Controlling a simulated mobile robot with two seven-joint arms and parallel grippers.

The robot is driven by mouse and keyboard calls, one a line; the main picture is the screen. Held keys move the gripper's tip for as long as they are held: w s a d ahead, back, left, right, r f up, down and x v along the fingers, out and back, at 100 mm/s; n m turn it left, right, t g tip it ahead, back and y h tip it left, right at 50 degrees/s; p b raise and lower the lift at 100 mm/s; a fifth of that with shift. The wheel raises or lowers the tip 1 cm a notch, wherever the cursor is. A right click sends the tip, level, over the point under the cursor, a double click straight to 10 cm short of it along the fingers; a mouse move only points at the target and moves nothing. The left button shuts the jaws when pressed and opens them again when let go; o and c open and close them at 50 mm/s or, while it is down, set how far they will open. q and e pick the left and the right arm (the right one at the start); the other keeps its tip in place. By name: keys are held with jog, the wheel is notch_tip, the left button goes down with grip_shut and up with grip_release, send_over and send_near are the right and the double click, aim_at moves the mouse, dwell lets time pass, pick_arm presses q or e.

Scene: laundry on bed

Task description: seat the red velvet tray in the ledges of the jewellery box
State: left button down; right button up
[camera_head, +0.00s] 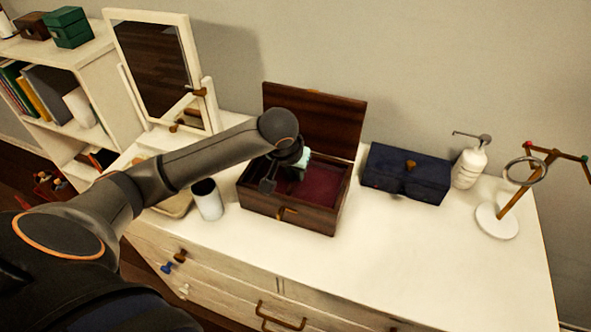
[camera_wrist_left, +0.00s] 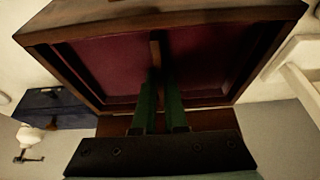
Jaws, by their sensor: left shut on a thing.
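The dark wooden jewellery box (camera_head: 290,217) stands on the white dresser with its lid (camera_head: 315,115) open at the back. The red velvet tray (camera_head: 322,187) shows as a red surface inside the box walls. In the left wrist view, the red velvet (camera_wrist_left: 112,62) lies on both sides of a central wooden bar (camera_wrist_left: 155,50). My left gripper (camera_wrist_left: 160,92) reaches down over the box, its green fingers shut on that bar. In the head view my left gripper (camera_head: 290,177) hides the box's left part. I cannot tell whether the tray rests on the ledges. My right gripper is not in view.
A navy box (camera_head: 405,174), a white pump bottle (camera_head: 469,166) and a ring stand (camera_head: 497,220) stand right of the jewellery box. A grey-white cup (camera_head: 208,200) is close on its left, a mirror (camera_head: 155,75) behind left. The dresser front right is clear.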

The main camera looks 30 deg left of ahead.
pick_arm(q)
jog(key=shift+f, duration=0.25)
jog(key=c, duration=0.9)
grip_release()
jog(key=v, duration=1.2)
jog(key=shift+r, duration=0.3)
jog(key=shift+s, duration=0.1)
